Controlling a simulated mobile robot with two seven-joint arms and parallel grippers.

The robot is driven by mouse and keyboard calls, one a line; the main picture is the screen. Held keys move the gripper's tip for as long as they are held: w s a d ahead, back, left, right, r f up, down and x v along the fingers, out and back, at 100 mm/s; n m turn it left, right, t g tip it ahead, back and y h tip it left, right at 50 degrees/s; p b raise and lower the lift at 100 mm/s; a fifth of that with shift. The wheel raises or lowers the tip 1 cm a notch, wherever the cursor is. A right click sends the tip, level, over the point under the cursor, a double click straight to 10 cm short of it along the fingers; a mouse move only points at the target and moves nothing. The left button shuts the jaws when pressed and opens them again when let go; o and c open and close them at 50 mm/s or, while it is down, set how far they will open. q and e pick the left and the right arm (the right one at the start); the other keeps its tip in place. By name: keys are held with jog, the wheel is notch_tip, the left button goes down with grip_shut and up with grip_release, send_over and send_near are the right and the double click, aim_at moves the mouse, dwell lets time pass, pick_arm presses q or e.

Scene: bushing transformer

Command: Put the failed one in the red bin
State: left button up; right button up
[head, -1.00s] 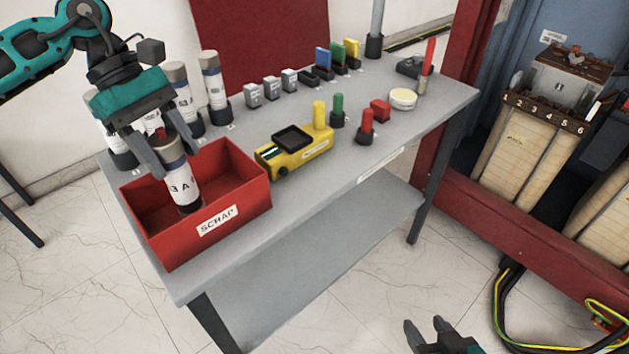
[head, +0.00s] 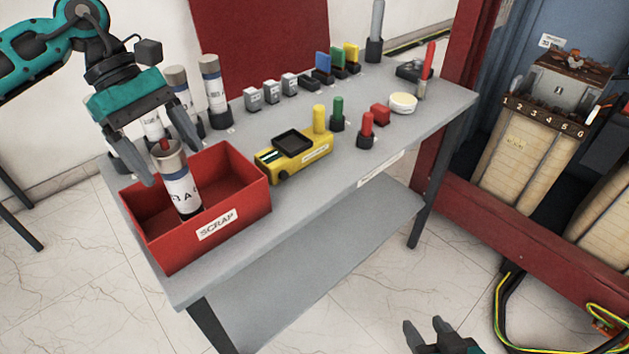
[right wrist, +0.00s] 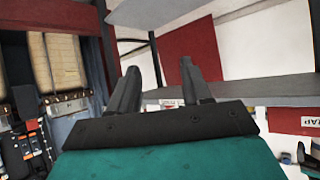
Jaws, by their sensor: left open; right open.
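A white cylinder with a grey top band and black base, the bushing (head: 179,186), stands slightly tilted inside the red bin (head: 250,197) marked SCRAP. My left gripper (head: 168,157) is open, its fingers above and around the bushing's top end, with a small red spot showing on that top. My right gripper (head: 428,335) is open and empty, low at the bottom of the head view, away from the table. It also shows in the right wrist view (right wrist: 158,88) with nothing between its fingers.
Several similar bushings (head: 213,92) stand behind the bin on the grey table (head: 300,222). A yellow tester (head: 300,150), coloured pegs and small blocks occupy the table's middle and back. A transformer (head: 530,150) with numbered terminals stands at right behind a red frame.

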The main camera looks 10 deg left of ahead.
pick_arm(q)
jog(key=p+v, duration=0.1)
jog(key=v, duration=1.1)
pick_arm(e)
jog(key=shift+s+d+r, duration=0.15)
jog(key=shift+s+d, duration=0.1)
pick_arm(q)
jog(key=shift+s, duration=0.15)
pick_arm(e)
jog(key=shift+d, duration=0.1)
